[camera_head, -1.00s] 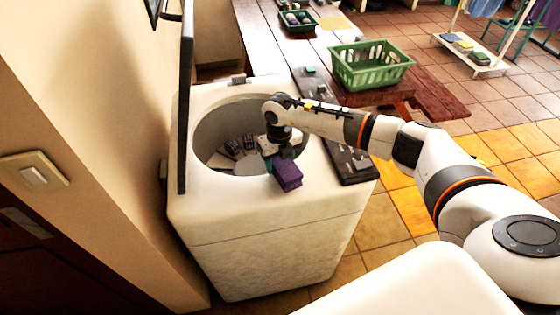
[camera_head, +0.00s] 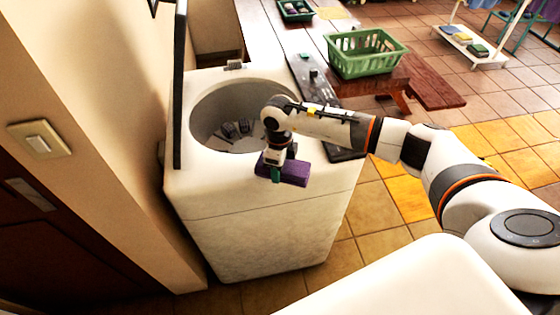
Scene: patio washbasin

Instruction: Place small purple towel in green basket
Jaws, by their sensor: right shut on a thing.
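The small purple towel (camera_head: 293,176) is a folded block held in my right gripper (camera_head: 275,172), which is shut on it and points down. The towel hangs in front of the washing machine's (camera_head: 266,234) front upper edge, clear of the opening. The green basket (camera_head: 366,52) is a slatted plastic basket on the wooden table, up and to the right of the towel, and looks empty. My left gripper is not in view.
The machine's tub is open, with a few dark items (camera_head: 237,129) inside, and its dark lid (camera_head: 181,90) stands upright at left. A small green crate (camera_head: 297,10) sits farther back on the table. A white rack with folded towels (camera_head: 470,42) stands at upper right.

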